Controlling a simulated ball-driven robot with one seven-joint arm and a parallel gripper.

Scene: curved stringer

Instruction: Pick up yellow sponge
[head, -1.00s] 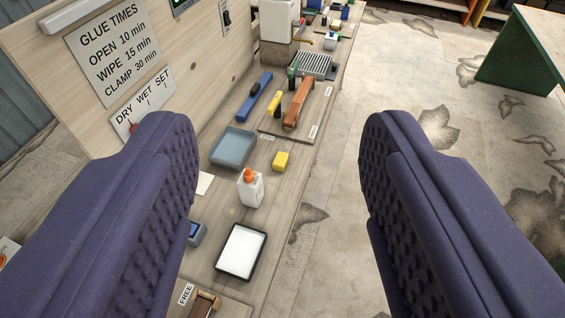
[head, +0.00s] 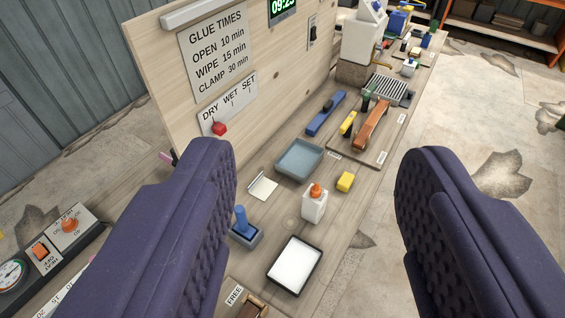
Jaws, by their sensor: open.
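The yellow sponge (head: 345,182) is a small block lying on the wooden bench near its right edge. It is just right of the blue-grey tray and behind the white glue bottle. My gripper (head: 318,165) shows as two purple padded fingers, wide apart, with nothing between them. The sponge appears in the gap between the fingers, further off and touching neither. Nothing covers the sponge.
A white glue bottle (head: 314,205) with an orange cap stands close in front of the sponge. A blue-grey tray (head: 300,148) is left of it. A black-rimmed white tray (head: 294,266) lies nearer. An upright sign board (head: 180,100) lines the bench's left side.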

